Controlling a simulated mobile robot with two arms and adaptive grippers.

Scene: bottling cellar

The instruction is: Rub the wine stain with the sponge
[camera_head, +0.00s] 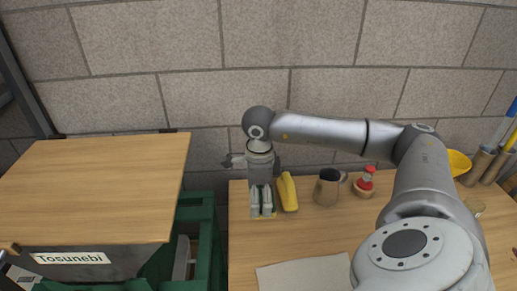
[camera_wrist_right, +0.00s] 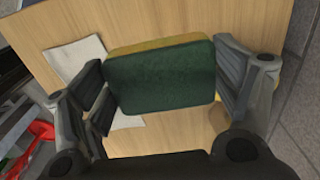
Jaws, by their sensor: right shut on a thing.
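My right gripper (camera_head: 261,206) points down over the wooden table's left back part. In the right wrist view its two fingers (camera_wrist_right: 160,85) are shut on the sponge (camera_wrist_right: 160,78), which has a dark green face and a yellow layer. The sponge hides the table behind it. In the head view the fingers and hand mostly cover the sponge. I cannot make out the wine stain for sure; a faint brownish patch (camera_wrist_right: 221,119) shows beside the sponge in the wrist view, and I cannot tell what it is.
A yellow, banana-like thing (camera_head: 288,192) lies right beside my right gripper. A pale cloth or sheet (camera_head: 303,274) lies in front. Green crates (camera_head: 196,213) stand left of the table, beside a wooden-topped box (camera_head: 95,190) labelled Tosunebi.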

